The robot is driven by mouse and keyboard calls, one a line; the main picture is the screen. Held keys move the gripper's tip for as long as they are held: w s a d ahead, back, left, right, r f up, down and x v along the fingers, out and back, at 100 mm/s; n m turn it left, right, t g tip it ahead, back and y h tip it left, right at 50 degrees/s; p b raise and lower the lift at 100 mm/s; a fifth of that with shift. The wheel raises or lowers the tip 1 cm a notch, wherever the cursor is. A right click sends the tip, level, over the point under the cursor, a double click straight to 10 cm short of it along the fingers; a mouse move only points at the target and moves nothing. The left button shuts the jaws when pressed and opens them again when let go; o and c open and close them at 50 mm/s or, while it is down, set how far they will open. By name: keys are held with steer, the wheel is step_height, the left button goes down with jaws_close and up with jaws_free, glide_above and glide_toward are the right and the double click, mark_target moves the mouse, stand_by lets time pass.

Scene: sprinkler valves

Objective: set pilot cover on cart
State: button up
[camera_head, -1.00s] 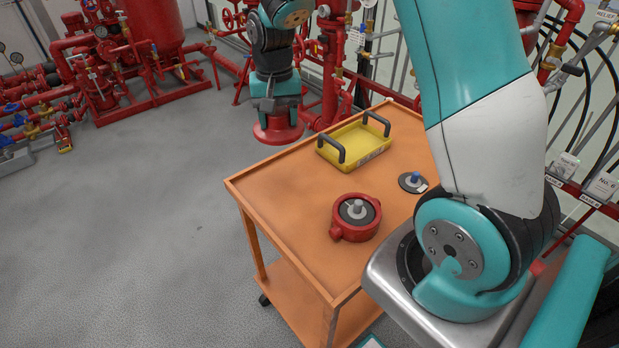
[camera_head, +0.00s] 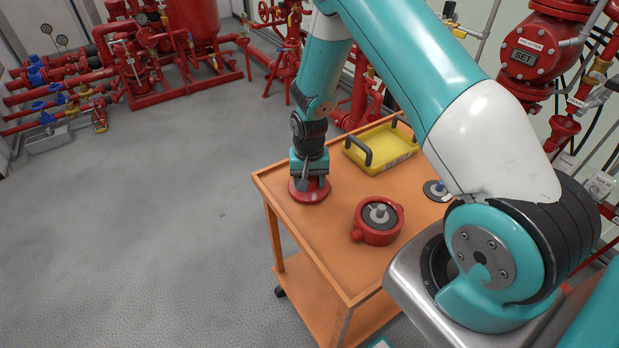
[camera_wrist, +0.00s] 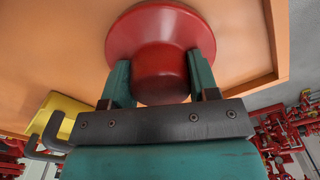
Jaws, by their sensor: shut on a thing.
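The pilot cover (camera_head: 310,193) is a red flanged round piece, over the far left part of the orange cart (camera_head: 343,262) in the head view. My gripper (camera_head: 309,178) is above it, pointing down. In the wrist view the two teal fingers of my gripper (camera_wrist: 161,85) are shut on the sides of the red cover (camera_wrist: 160,30), with its wide flange facing the cart top. The flange is on or just above the cart top; I cannot tell whether it touches.
On the cart stand a red round housing (camera_head: 376,223), a yellow tray (camera_head: 388,153) with dark handles, and a small grey disc with a blue knob (camera_head: 437,190). Red pipework (camera_head: 125,60) stands behind. The cart's front left top is clear.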

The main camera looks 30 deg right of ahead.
steer(key=shift+f, duration=0.2)
steer(key=o, duration=1)
